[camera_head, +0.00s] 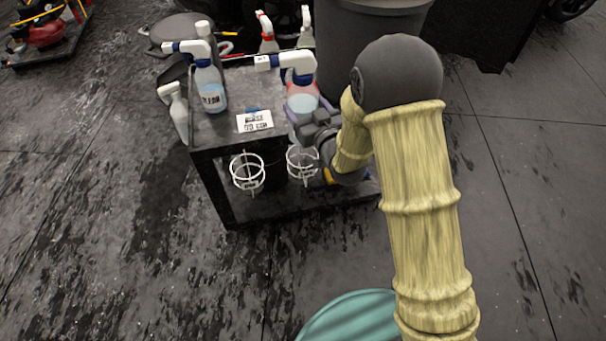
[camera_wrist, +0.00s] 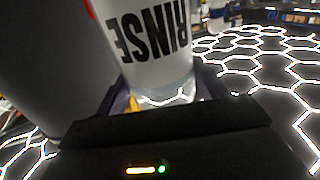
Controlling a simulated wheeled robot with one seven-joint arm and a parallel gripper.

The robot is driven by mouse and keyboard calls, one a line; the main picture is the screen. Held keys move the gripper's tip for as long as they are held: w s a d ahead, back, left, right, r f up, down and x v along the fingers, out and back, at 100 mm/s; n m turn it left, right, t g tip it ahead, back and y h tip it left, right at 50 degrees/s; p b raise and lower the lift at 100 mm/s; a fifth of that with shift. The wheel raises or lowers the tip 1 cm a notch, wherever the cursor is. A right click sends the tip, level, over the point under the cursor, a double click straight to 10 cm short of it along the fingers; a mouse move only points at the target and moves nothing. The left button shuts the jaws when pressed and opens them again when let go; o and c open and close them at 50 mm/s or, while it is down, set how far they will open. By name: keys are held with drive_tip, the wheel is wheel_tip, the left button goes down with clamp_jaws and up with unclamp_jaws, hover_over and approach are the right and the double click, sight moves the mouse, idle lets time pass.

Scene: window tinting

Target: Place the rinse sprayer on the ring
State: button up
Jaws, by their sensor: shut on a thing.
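The rinse sprayer (camera_head: 302,100) is a clear bottle with pale blue and reddish tints, a blue collar and a white trigger head. In the wrist view its RINSE label (camera_wrist: 150,38) shows upside down. My gripper (camera_head: 306,118) is shut on the bottle, with purple-grey fingers (camera_wrist: 160,98) on both sides. The sprayer looks roughly upright at the cart's right edge, above and behind the right white wire ring (camera_head: 302,163). The left white wire ring (camera_head: 247,172) also hangs on the cart's front side. Both rings look empty. My wrist hides part of the bottle's lower end.
The black cart (camera_head: 215,133) carries another blue-and-white sprayer (camera_head: 210,88) and a white label card (camera_head: 255,121). A white bottle (camera_head: 177,112) stands at its left. Red-topped (camera_head: 267,33) and white sprayers are behind. A large grey bin (camera_head: 365,40) stands behind right. A teal round object (camera_head: 350,318) is in front.

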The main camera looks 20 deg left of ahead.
wheel_tip(320, 180, down, 14)
drive_tip(key=b, duration=0.3)
drive_tip(key=shift+f+b, duration=0.55)
drive_tip(key=shift+f, duration=1.5)
drive_tip(key=o, duration=1.3)
drive_tip(key=shift+o, duration=0.2)
